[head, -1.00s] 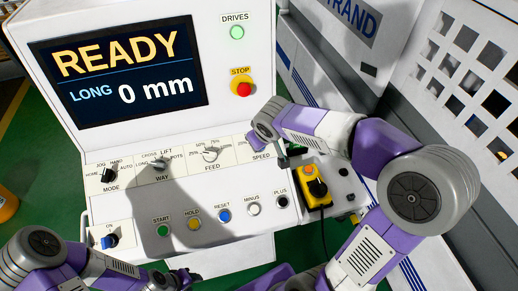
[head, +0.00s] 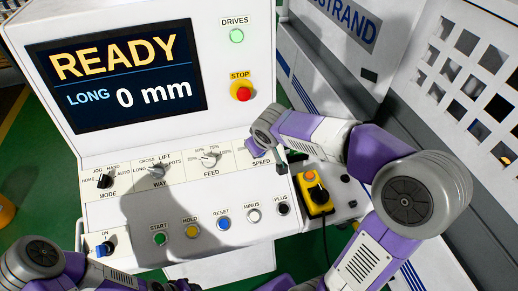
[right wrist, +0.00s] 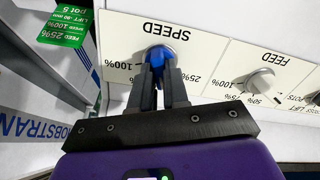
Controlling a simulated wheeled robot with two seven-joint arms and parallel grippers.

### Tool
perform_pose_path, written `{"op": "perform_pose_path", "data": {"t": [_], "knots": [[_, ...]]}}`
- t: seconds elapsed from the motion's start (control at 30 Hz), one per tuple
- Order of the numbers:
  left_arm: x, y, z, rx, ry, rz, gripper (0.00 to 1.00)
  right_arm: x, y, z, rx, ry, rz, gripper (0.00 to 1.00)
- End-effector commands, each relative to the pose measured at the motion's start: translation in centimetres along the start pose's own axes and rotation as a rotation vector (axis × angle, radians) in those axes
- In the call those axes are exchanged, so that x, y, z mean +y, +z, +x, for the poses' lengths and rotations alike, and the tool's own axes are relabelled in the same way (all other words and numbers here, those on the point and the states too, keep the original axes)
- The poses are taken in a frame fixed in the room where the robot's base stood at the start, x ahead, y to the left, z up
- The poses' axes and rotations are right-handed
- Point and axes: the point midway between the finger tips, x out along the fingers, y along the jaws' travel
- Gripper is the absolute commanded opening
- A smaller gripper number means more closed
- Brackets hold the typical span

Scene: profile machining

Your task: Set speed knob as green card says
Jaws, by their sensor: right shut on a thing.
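The blue speed knob (right wrist: 157,53) sits on the SPEED plate (right wrist: 122,47) in the right wrist view, which shows the panel upside down. Marks of 100% and 25% show on either side of it. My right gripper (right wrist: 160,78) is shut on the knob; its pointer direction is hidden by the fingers. In the head view the gripper covers the knob, above the SPEED label (head: 261,162). The green card (right wrist: 67,22) is at upper left in the right wrist view, with lines including 25%, LIFT 30 mm and pot 5. My left gripper (head: 180,286) is only partly in view at the bottom edge.
The FEED knob (head: 209,159) is beside the SPEED plate, with WAY (head: 157,170) and MODE (head: 105,180) knobs farther left. A button row lies below, ending at PLUS (head: 282,208). A yellow pendant (head: 314,196) stands at right. The screen (head: 118,78) reads READY, LONG 0 mm.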

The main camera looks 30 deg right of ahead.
Motion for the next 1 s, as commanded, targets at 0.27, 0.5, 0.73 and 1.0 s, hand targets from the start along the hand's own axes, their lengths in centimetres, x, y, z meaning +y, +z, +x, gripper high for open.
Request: {"op": "perform_pose_path", "data": {"t": [0.27, 0.5, 0.73, 1.0], "knots": [[-0.4, -0.1, 1.1, 0.000, 0.000, 0.000, 0.42, 0.0, 0.1, 0.2, 0.001, 0.000, 0.073, 0.00], [-0.9, -0.1, 2.5, 0.000, 0.000, 0.000, 0.42, -0.1, 0.1, 0.2, 0.002, 0.000, 0.203, 0.00], [-1.4, -0.2, 3.7, 0.000, 0.000, 0.000, 0.42, 0.0, 0.1, 0.2, 0.001, 0.000, 0.337, 0.00], [-1.5, -0.2, 4.1, 0.000, 0.000, 0.000, 0.42, 0.0, 0.1, 0.1, -0.001, 0.000, 0.403, 0.00]]}}
